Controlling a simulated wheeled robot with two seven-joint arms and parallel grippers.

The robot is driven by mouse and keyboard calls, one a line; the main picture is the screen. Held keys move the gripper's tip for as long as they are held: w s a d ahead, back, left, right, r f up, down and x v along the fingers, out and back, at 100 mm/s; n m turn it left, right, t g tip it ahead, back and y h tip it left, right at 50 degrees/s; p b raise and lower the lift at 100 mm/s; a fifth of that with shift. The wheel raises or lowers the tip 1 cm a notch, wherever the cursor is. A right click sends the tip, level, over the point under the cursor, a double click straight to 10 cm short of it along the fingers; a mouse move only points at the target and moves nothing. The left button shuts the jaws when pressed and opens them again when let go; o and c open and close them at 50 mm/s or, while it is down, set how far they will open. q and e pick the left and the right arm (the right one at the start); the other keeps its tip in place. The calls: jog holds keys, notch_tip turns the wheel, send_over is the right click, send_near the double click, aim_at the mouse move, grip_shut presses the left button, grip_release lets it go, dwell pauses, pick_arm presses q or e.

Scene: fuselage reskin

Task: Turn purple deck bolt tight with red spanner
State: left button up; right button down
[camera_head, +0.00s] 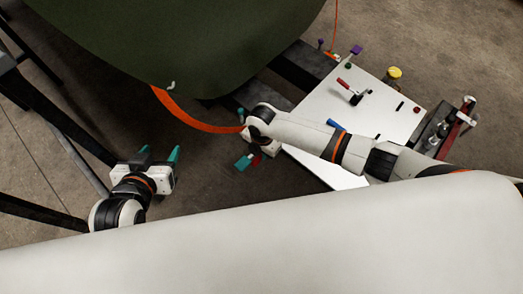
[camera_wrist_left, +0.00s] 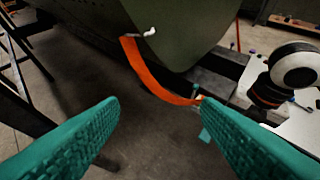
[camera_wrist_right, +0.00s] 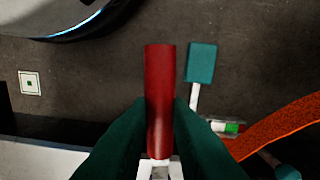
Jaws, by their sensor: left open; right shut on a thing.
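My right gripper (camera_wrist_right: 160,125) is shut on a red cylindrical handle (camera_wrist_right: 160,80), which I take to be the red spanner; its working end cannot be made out. The head view shows a bit of this red spanner (camera_head: 256,160) below my right wrist, left of the white board. My left gripper (camera_head: 160,163) is open and empty over bare floor at the left; its teal fingers frame the left wrist view. A purple-topped part (camera_head: 356,50) stands at the board's far corner, and a smaller purple one (camera_head: 320,43) further left. I cannot tell which is the deck bolt.
The white board (camera_head: 315,105) carries a red-handled tool (camera_head: 344,83) and a blue piece (camera_head: 335,125). A yellow cylinder (camera_head: 394,73) stands at its far edge. An orange strip (camera_head: 185,112) hangs from the green fuselage (camera_head: 190,40).

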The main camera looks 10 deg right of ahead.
pick_arm(q)
jog(key=shift+s+a+f+g, duration=0.3)
jog(key=shift+s+f+g, duration=0.35)
jog(key=shift+s, duration=0.1)
jog(key=shift+w, duration=0.15)
pick_arm(e)
jog(key=shift+f, duration=0.1)
pick_arm(q)
jog(key=shift+w+d+r+t, duration=0.3)
jog(key=shift+w+r+t, duration=0.3)
jog(key=shift+r+t, duration=0.05)
pick_arm(e)
jog(key=shift+f, duration=0.25)
pick_arm(q)
jog(key=shift+w+d+r, duration=0.15)
jog(key=shift+w, duration=0.05)
pick_arm(e)
jog(key=shift+f, duration=0.15)
pick_arm(q)
jog(key=shift+w+r+t, duration=0.2)
jog(key=shift+r+t, duration=0.05)
jog(key=shift+t, duration=0.15)
pick_arm(e)
jog(key=shift+f, duration=0.1)
